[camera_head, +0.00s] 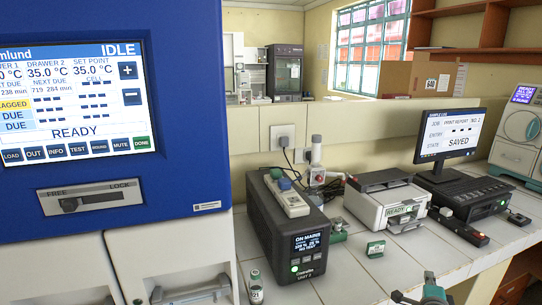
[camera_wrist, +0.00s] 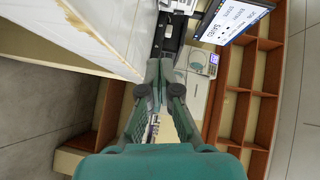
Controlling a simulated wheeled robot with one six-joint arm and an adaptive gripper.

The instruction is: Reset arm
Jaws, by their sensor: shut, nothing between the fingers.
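My gripper shows at the bottom edge of the head view (camera_head: 430,292), at the front edge of the tiled counter (camera_head: 350,280). Only its teal and grey end is in that view. In the wrist view my gripper (camera_wrist: 166,72) points up the picture, its two fingers together and empty. The wrist picture is turned on its side, with the monitor at the top right and brown shelves at the right. The fingers appear apart from the things on the counter.
A blue incubator (camera_head: 200,100) with a lit screen fills the left. A white device (camera_head: 518,140) stands at the far right.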

